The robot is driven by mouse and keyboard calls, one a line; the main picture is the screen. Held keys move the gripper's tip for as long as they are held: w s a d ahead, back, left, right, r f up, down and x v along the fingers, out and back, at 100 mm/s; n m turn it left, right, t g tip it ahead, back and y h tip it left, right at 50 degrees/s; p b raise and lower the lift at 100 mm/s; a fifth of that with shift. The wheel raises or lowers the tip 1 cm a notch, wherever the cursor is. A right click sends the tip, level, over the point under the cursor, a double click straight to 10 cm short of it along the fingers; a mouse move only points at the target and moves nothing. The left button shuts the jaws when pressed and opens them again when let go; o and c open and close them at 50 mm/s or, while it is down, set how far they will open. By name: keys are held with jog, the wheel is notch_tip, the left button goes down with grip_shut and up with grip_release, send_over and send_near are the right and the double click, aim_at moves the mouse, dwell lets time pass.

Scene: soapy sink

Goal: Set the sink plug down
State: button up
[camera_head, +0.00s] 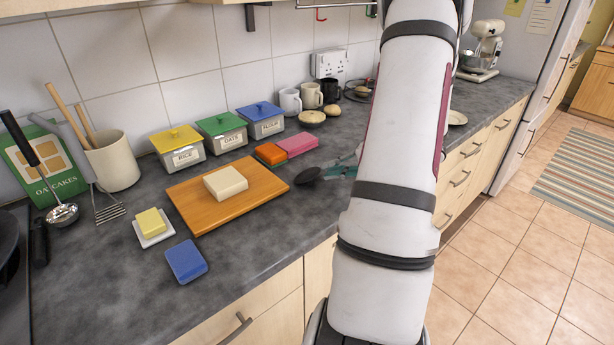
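The sink plug (308,174) is a dark, round, flat piece right of the wooden board, over the grey worktop. My gripper (328,170) reaches in from the right with teal fingers, partly hidden behind my white arm. The fingertips meet the right side of the plug and appear shut on it. I cannot tell whether the plug touches the worktop or is held slightly above it.
The wooden board (245,206) bears a cream block (225,182). An orange sponge (270,153) and a pink sponge (297,144) lie behind the plug. A blue sponge (186,261) lies at the front. Bare worktop (262,240) shows in front of the board.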

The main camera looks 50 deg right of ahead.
aim_at(319, 170)
jog(key=x, duration=0.4)
jog(key=shift+w+a+f, duration=0.1)
jog(key=shift+w+a, duration=0.1)
jog(key=shift+w, duration=0.05)
grip_shut()
jog(key=shift+r, duration=0.35)
notch_tip(319, 170, up, 3)
jog(key=shift+r, duration=0.15)
jog(key=s+d+r, duration=0.1)
jog(key=s, duration=1.5)
jog(key=shift+p, duration=0.3)
